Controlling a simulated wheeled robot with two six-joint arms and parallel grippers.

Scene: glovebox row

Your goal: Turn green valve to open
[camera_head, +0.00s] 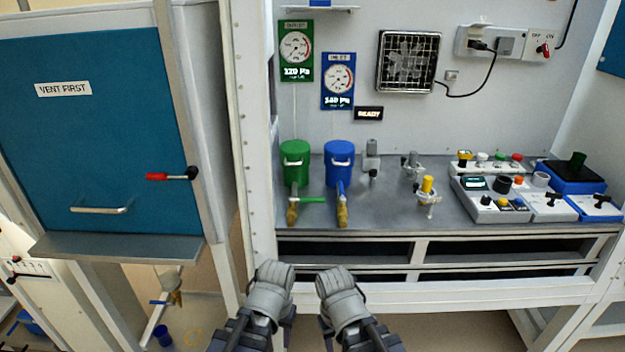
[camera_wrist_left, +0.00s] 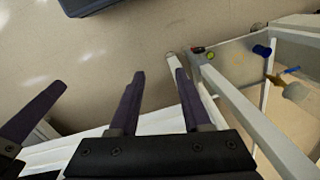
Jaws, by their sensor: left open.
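The green valve shows in the head view as a green lever (camera_head: 313,199) on a brass body (camera_head: 292,214) below the green canister (camera_head: 295,163). The lever points sideways to the right, across the line of its pipe. My left gripper (camera_head: 252,330) is low at the bottom of the head view, in front of the bench and well apart from the valve. In the left wrist view its dark fingers (camera_wrist_left: 159,74) stand apart with nothing between them. My right gripper (camera_head: 350,335) is beside it; its fingers do not show clearly.
A blue canister (camera_head: 340,163) with a blue lever (camera_head: 342,190) stands just right of the green one. A white front rail (camera_head: 430,294) runs below the bench. A white post (camera_head: 252,140) and teal cabinet (camera_head: 100,130) are left. A blue cup (camera_head: 163,335) is low left.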

